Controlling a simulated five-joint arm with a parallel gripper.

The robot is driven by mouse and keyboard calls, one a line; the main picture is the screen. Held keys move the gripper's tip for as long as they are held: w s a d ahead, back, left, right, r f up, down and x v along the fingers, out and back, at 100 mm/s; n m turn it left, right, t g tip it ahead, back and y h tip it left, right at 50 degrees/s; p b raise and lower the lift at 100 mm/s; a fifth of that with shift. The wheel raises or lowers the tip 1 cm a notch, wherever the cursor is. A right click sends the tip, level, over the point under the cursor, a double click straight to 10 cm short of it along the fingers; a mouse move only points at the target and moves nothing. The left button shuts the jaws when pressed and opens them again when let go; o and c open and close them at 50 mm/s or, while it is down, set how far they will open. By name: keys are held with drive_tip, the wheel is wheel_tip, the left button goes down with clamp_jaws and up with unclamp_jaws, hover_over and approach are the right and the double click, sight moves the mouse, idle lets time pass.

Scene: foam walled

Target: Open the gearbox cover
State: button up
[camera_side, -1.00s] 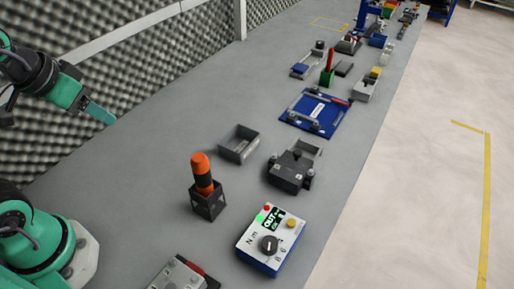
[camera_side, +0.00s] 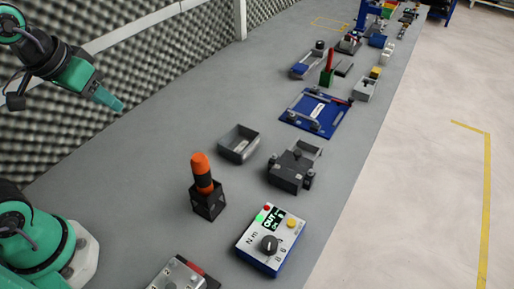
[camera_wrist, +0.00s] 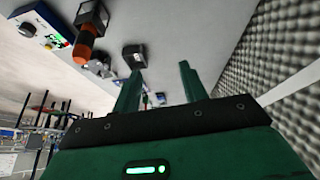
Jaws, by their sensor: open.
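The likely gearbox is a dark grey box (camera_side: 291,171) on the bench, right of centre in the side view. A dark cover (camera_side: 294,160) seems to lie over most of its top, with a lighter part showing at its far end. I cannot tell how the cover is fixed. My gripper (camera_side: 119,107) is high at the left, well away from the box and above the bench. In the wrist view my gripper (camera_wrist: 160,78) has its two green fingers spread apart with nothing between them.
An open grey tray (camera_side: 239,144) stands left of the box. An orange-handled tool (camera_side: 203,176) stands upright in a black holder. A dial panel (camera_side: 270,243) is nearer. A blue plate fixture (camera_side: 315,114) is behind. The foam wall (camera_side: 150,75) runs along the left.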

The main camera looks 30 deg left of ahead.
drive_tip(key=w+d+r+n+g, duration=0.1)
drive_tip(key=w+d+r+n, duration=0.15)
drive_tip(key=w+d, duration=0.45)
drive_tip(key=n+g, duration=0.4)
drive_tip(key=n, duration=0.2)
hover_over(298, 152)
drive_tip(key=f, duration=1.4)
drive_tip(key=shift+a+f, duration=0.2)
drive_tip(key=shift+a, duration=0.1)
drive_tip(key=shift+d+f, duration=0.3)
drive_tip(key=shift+f, duration=0.1)
drive_tip(key=shift+f, duration=3.8)
clamp_jaws()
